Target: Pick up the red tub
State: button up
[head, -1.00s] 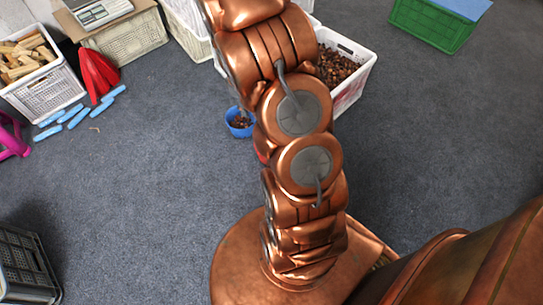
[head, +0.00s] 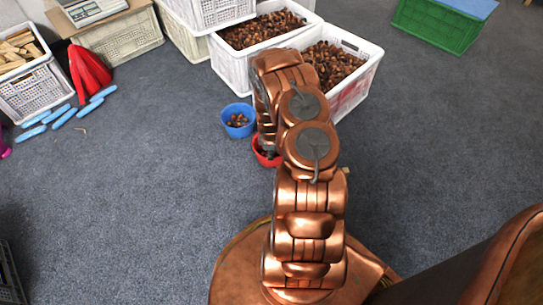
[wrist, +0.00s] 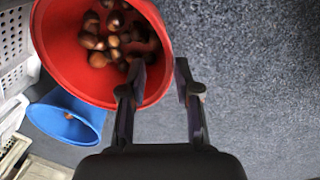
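The red tub (head: 261,160) stands on the carpet, partly hidden behind my arm in the head view. In the wrist view the red tub (wrist: 75,62) is large at the upper left, with several brown chestnuts (wrist: 115,38) inside. My gripper (wrist: 161,74) is open at the tub's right rim. Its left finger overlaps the tub's inside, and its right finger is outside the rim over carpet. The rim lies between the fingertips; I cannot tell whether either finger touches it. My gripper is hidden by the arm in the head view.
A blue tub (head: 229,109) with chestnuts stands close beside the red one, also in the wrist view (wrist: 62,127). White crates of chestnuts (head: 355,82) stand just behind. Light blue items (head: 62,118) lie at left. Carpet is free at right and front left.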

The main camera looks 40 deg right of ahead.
jog(key=b, duration=0.2)
send_over(270, 167)
jog(key=f, duration=0.2)
jog(key=s+f, duration=0.1)
jog(key=f, duration=0.1)
jog(key=f+b, duration=0.5)
jog(key=shift+w+f, duration=0.15)
jog(key=shift+w, duration=0.25)
grip_shut()
dwell(0.4)
